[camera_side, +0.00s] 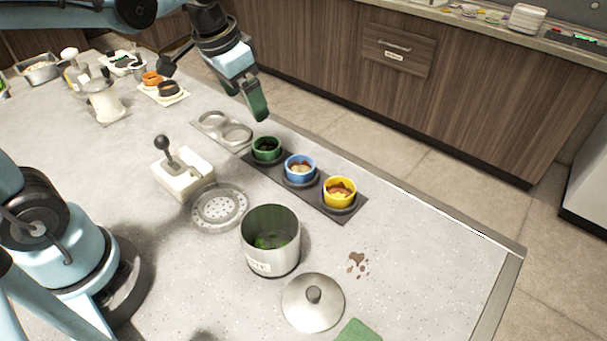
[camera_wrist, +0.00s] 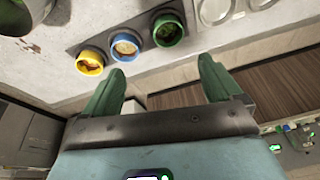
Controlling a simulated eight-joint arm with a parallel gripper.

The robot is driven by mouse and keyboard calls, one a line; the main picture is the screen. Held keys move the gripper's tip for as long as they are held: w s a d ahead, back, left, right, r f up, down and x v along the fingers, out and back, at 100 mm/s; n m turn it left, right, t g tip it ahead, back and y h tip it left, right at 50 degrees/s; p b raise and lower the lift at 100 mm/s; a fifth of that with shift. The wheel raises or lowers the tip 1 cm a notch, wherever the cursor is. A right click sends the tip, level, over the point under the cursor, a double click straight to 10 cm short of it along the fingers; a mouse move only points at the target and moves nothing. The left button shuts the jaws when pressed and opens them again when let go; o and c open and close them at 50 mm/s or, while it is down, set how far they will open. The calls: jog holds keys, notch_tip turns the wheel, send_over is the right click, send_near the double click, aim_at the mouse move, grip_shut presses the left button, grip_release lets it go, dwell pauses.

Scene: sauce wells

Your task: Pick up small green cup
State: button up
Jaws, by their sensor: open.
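The small green cup (camera_side: 266,149) sits in the left well of a dark tray (camera_side: 331,209) on the counter. In the wrist view the green cup (camera_wrist: 168,29) is upper middle, right of the blue cup. A blue cup (camera_side: 300,168) and a yellow cup (camera_side: 340,192) stand in the same tray and hold brownish contents. My gripper (camera_side: 257,105) is above and behind the green cup in the side view, apart from it. In the wrist view its two green fingers (camera_wrist: 160,85) are spread with nothing between them.
A metal pot (camera_side: 270,240), a lid (camera_side: 313,302), a round strainer (camera_side: 219,207) and a white device with a black lever (camera_side: 183,174) stand nearby. A holder with two empty rings (camera_side: 222,129) lies left of the tray. A brown spill (camera_side: 357,264) marks the counter.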

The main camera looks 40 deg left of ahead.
jog(key=w+a+f+m+g, duration=0.1)
jog(key=w+f+g, duration=0.15)
jog(key=w, duration=0.25)
send_over(266, 139)
jog(key=s+d, duration=0.1)
jog(key=d, duration=0.1)
jog(key=shift+m+g, duration=0.4)
jog(key=shift+g, duration=0.05)
notch_tip(266, 139, down, 7)
jog(key=shift+r, duration=0.2)
jog(key=shift+s+f, duration=0.2)
jog(key=shift+f, duration=1.15)
jog(key=shift+s+f, duration=0.15)
jog(key=shift+f, duration=1.15)
jog(key=shift+c, duration=0.4)
jog(key=c, duration=1)
jog(key=shift+r, duration=0.15)
